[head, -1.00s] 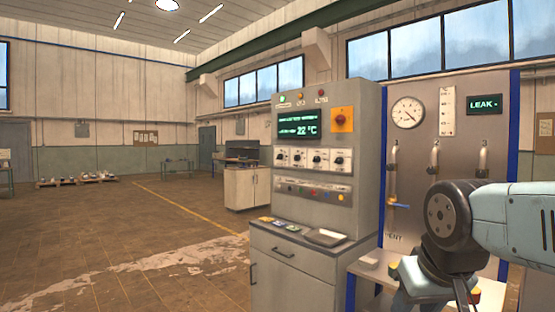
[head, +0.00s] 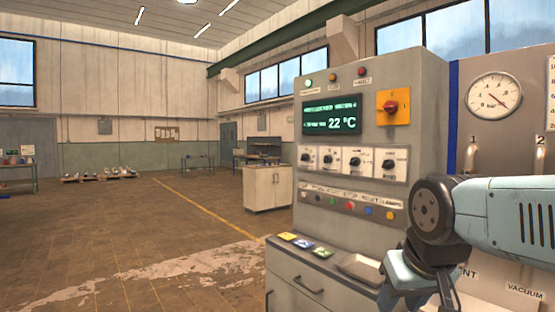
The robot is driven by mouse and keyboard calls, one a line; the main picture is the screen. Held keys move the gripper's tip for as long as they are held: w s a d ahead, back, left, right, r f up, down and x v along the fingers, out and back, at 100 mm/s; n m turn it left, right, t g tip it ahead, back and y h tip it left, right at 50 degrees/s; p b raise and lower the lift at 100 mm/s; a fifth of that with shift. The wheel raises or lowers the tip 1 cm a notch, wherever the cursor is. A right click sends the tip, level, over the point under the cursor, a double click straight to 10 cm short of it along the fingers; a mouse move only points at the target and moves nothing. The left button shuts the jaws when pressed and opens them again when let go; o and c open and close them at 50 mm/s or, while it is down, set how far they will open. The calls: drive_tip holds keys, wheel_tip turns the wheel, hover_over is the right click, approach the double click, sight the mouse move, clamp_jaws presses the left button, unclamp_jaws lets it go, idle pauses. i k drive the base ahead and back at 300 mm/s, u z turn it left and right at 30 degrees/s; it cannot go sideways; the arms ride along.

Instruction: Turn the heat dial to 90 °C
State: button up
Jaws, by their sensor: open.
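The grey control cabinet (head: 425,160) stands right of centre. Its green display (head: 332,117) reads 22 °C. Below it is a row of several small black dials on white plates, among them the leftmost dial (head: 305,159) and the rightmost dial (head: 388,166). Their labels are too small to read, so I cannot tell which is the heat dial. My gripper (head: 415,292) hangs at the lower right, in front of the cabinet's lower right part. It is open, below and right of the dials and apart from them. Its fingertips are hard to make out near the bottom edge.
A red rotary switch (head: 390,107) on a yellow plate sits right of the display. Coloured buttons (head: 350,206) run below the dials. Cards (head: 303,244) and a pale tray (head: 360,268) lie on the cabinet's ledge. A gauge panel (head: 494,97) stands at the right. The floor at left is open.

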sight(304, 157)
drive_tip(key=u, duration=0.2)
drive_tip(key=i, duration=1.1)
drive_tip(key=u, duration=0.25)
